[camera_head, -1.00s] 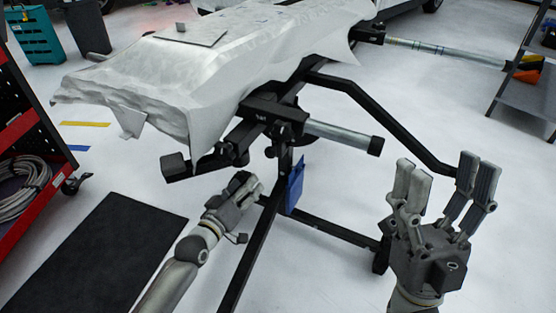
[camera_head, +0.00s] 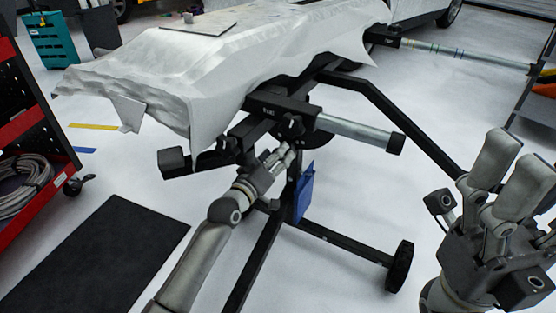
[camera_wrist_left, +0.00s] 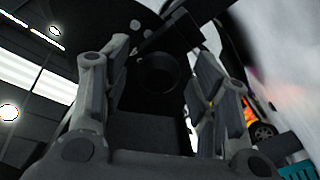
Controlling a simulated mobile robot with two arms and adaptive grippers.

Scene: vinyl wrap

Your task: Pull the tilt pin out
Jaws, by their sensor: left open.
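The black tilt joint of the stand (camera_head: 288,122) sits under the front of the white-wrapped panel (camera_head: 225,75). A small dark knob shows on it; I cannot tell for sure which part is the tilt pin. My left gripper (camera_head: 284,152) is just below this joint, pointing up at it. In the left wrist view the open fingers (camera_wrist_left: 155,85) stand on either side of a dark round part (camera_wrist_left: 158,72), with nothing clearly gripped. The dark part is too dim to read. My right gripper (camera_head: 515,160) is open and empty at the right, away from the stand.
A grey tube (camera_head: 355,132) sticks out right of the joint. A blue pouch (camera_head: 303,192) hangs on the post beside my left gripper. The stand's black legs and wheel (camera_head: 400,267) lie below. A red tool cart (camera_head: 30,150) is at left. A black mat (camera_head: 95,260) covers floor.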

